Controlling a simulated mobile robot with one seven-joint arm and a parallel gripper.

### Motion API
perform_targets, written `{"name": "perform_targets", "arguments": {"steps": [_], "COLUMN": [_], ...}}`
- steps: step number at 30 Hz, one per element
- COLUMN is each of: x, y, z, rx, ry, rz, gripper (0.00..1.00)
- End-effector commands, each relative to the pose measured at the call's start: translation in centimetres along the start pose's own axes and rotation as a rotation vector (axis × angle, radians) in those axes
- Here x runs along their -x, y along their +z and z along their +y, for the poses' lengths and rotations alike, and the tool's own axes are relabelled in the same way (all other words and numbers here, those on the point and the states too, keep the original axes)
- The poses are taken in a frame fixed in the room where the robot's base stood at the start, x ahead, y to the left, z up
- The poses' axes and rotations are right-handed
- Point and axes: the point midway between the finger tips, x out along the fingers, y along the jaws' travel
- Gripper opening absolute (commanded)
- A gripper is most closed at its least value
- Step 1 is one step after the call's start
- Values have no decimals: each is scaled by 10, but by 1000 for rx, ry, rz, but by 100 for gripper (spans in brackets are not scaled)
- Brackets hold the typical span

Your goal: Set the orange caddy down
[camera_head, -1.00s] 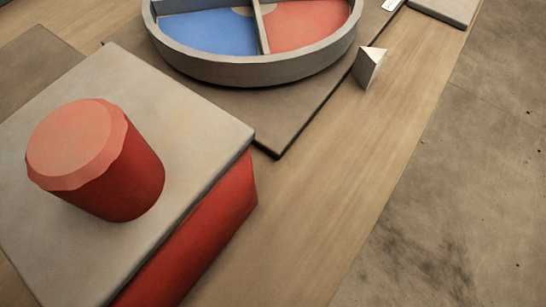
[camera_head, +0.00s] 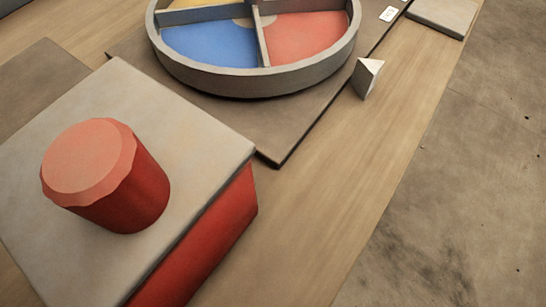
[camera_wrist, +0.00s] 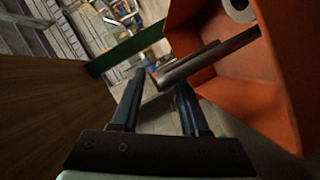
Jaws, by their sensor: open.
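The orange caddy (camera_wrist: 262,82) shows in the wrist view on the right, tilted in the picture, with a dark rod-like handle (camera_wrist: 212,58) across its opening. A white round thing (camera_wrist: 238,10) sits at its upper edge. My gripper (camera_wrist: 160,79) is open, with its two dark fingers pointing towards the handle's near end. The handle's end appears close to the fingertips; I cannot tell whether they touch. Neither the caddy nor my gripper is in the head view.
In the head view, a red cylinder (camera_head: 105,175) stands on a grey-topped red block (camera_head: 205,245). A round divided tray (camera_head: 260,82) rests on a dark mat (camera_head: 265,135). A small white wedge (camera_head: 367,77) is beside it. The wooden surface (camera_head: 335,180) at right of centre is clear.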

Motion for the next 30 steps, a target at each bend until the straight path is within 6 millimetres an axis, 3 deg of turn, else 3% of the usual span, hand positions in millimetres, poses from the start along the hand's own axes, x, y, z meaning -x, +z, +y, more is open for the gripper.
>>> {"name": "perform_targets", "arguments": {"steps": [6,13,19,30], "x": [50,90,103,103], "y": [-3,-2,0,0], "z": [4,2,1,0], "rx": [2,1,1,1], "ry": [-1,0,1,1], "rz": [5,3,2,0], "gripper": [44,44,44,44]}}
